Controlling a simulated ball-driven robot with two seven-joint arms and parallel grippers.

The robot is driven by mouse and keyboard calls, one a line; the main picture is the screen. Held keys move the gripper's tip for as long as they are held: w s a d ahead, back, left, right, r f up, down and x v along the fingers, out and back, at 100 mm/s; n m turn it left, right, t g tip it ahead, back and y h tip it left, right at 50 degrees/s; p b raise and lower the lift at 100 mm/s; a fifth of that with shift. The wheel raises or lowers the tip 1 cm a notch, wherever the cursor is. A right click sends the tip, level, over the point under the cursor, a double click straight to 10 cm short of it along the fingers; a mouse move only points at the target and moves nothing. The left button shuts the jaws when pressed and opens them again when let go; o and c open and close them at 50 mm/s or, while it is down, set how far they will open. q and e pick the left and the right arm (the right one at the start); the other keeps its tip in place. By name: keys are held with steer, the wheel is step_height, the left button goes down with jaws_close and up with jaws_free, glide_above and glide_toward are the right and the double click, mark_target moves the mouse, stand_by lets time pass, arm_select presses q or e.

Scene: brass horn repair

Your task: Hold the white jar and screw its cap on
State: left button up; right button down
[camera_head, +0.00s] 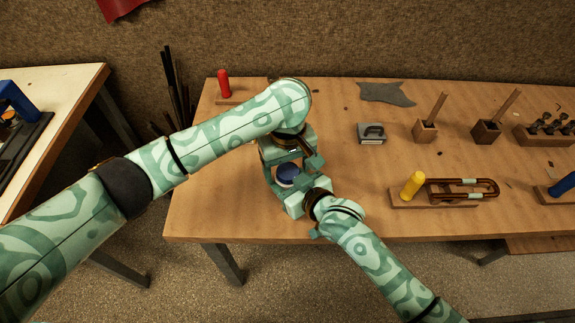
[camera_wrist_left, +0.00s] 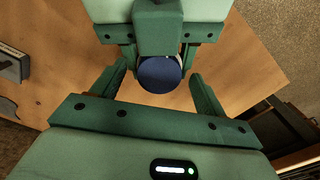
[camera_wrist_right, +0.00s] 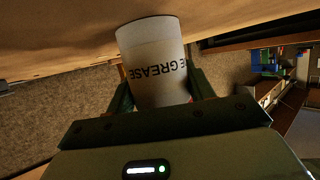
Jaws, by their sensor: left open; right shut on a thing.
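The white jar (camera_wrist_right: 155,62), with black lettering that reads GREASE, stands between the fingers of my right gripper (camera_wrist_right: 160,85) in the right wrist view. That gripper is shut on it. The round blue cap (camera_head: 288,174) shows in the head view between my two grippers. It also shows in the left wrist view (camera_wrist_left: 160,74), between the spread fingers of my left gripper (camera_wrist_left: 158,84), which is open with gaps on both sides.
The wooden bench (camera_head: 350,205) has free room right of my grippers. A red handle (camera_head: 224,84) stands at back left. A grey metal block (camera_head: 371,134), a grey cloth (camera_head: 386,93), a yellow cylinder (camera_head: 412,185) and a brass slide (camera_head: 470,182) lie to the right.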

arm_select(q)
steer(key=shift+r, duration=2.25)
steer(key=shift+r, duration=0.1)
steer(key=shift+c, duration=0.2)
steer(key=shift+r, duration=1.7)
steer(key=shift+d+f, duration=0.1)
steer(key=shift+f, duration=0.05)
steer(key=shift+f, duration=3.9)
